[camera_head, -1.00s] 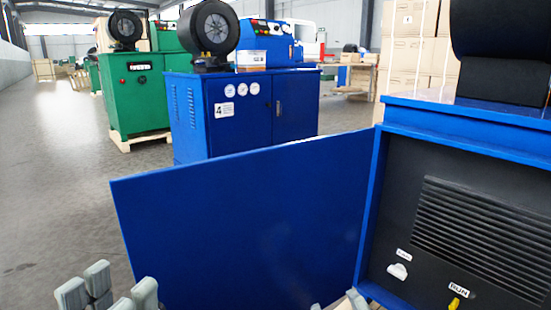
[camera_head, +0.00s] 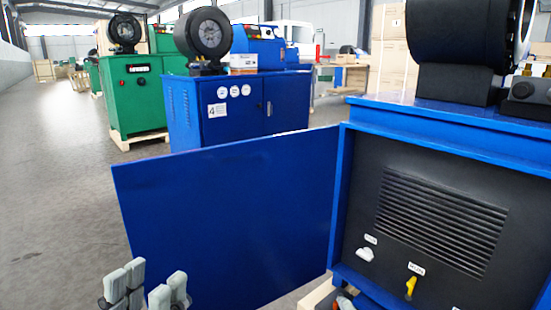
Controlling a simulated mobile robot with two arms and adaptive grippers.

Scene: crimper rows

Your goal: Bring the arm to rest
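My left gripper (camera_head: 148,286) shows at the bottom left of the head view, with pale grey fingers pointing up. Its two finger groups stand apart with a gap between them, and I see nothing held there. It is in front of the lower left part of the open blue door (camera_head: 225,220). The door belongs to the blue cabinet (camera_head: 440,113) at the right. Inside the cabinet a dark panel (camera_head: 365,200) carries a louvred vent, a white knob (camera_head: 365,254) and a yellow switch (camera_head: 411,286). I cannot make out my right gripper.
A blue machine (camera_head: 240,125) marked 4 stands behind the door. A green machine (camera_head: 135,98) is farther back at the left. Open grey floor (camera_head: 50,200) lies at the left. Stacked cartons (camera_head: 390,60) are at the back.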

